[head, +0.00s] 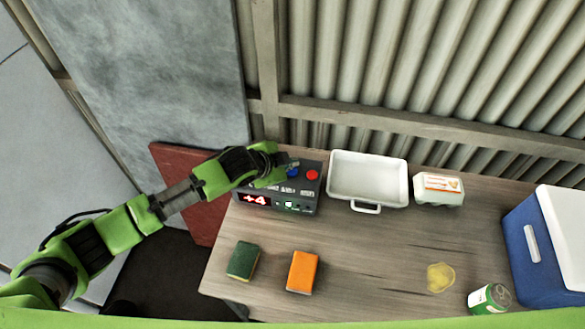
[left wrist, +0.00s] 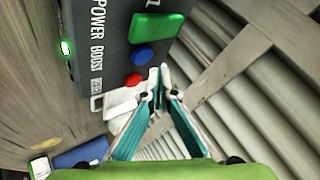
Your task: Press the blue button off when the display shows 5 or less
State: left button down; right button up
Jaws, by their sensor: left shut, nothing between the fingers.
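A dark control box (head: 312,195) stands at the back left of the table. Its red display (head: 257,200) appears to read "+4". A blue button (head: 292,172) and a red button (head: 312,175) are on its top. In the left wrist view the blue button (left wrist: 141,57) lies between a green button (left wrist: 157,27) and the red button (left wrist: 133,80). My left gripper (head: 292,163) is shut and empty, its tips (left wrist: 159,74) close beside the blue button. I cannot tell whether they touch it. My right gripper is out of view.
A white tray (head: 367,201) and an egg carton (head: 438,188) stand right of the box. A green sponge (head: 243,261), an orange sponge (head: 302,272), a yellow item (head: 440,277), a can (head: 490,298) and a blue cooler (head: 537,255) are also there. A corrugated wall (head: 350,60) rises behind.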

aim_at(291, 173)
pick_arm(q)
notch_tip(291, 173, up, 4)
jog(key=p, duration=0.3)
jog(key=shift+r+p, duration=0.15)
jog(key=shift+p, duration=0.15)
dwell(0.5)
